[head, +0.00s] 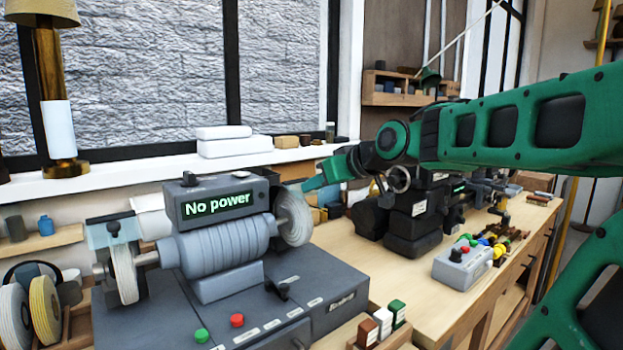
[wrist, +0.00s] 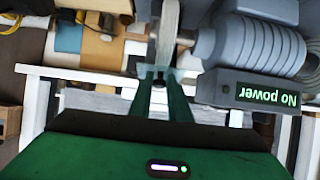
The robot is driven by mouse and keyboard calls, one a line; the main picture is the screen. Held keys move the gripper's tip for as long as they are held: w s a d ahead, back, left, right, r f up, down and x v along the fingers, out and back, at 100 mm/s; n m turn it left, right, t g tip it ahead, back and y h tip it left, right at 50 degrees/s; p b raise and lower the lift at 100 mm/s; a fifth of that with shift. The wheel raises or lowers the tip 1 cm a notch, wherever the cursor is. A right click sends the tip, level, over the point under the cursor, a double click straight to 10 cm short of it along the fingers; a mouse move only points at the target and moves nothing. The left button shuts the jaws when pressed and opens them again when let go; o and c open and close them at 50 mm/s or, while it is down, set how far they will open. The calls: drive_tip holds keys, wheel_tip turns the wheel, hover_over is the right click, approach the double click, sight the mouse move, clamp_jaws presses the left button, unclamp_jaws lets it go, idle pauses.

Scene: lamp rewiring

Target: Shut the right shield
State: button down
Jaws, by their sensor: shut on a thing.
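The bench grinder (head: 215,245) stands on a grey base with a "No power" display (head: 216,203). Its right wheel (head: 293,217) is at the grinder's right end; it also shows in the wrist view (wrist: 168,30). My gripper (head: 313,184) reaches in from the right, just above that wheel. In the wrist view, my gripper (wrist: 160,84) has its fingers close together on the right shield (wrist: 160,72), a small clear pale piece at the wheel's edge. Much of this shield is hidden by the fingers. The left shield (head: 112,231) is a clear bluish plate at the left wheel (head: 124,272).
A green button (head: 201,335) and a red button (head: 237,320) are on the base. The white window sill (head: 110,172) runs behind the grinder.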

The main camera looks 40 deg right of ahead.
drive_tip(key=shift+s+f, duration=0.15)
drive_tip(key=shift+f, duration=1.15)
drive_tip(key=c, duration=1.7)
unclamp_jaws()
drive_tip(key=shift+d, duration=0.15)
drive_tip(key=shift+o, duration=0.2)
drive_tip(key=shift+a, duration=0.25)
drive_tip(key=r+v, duration=0.1)
drive_tip(key=v, duration=1)
drive_tip(key=shift+w+d+r, duration=0.2)
drive_tip(key=shift+d+r, duration=0.05)
drive_tip(key=shift+d, duration=0.1)
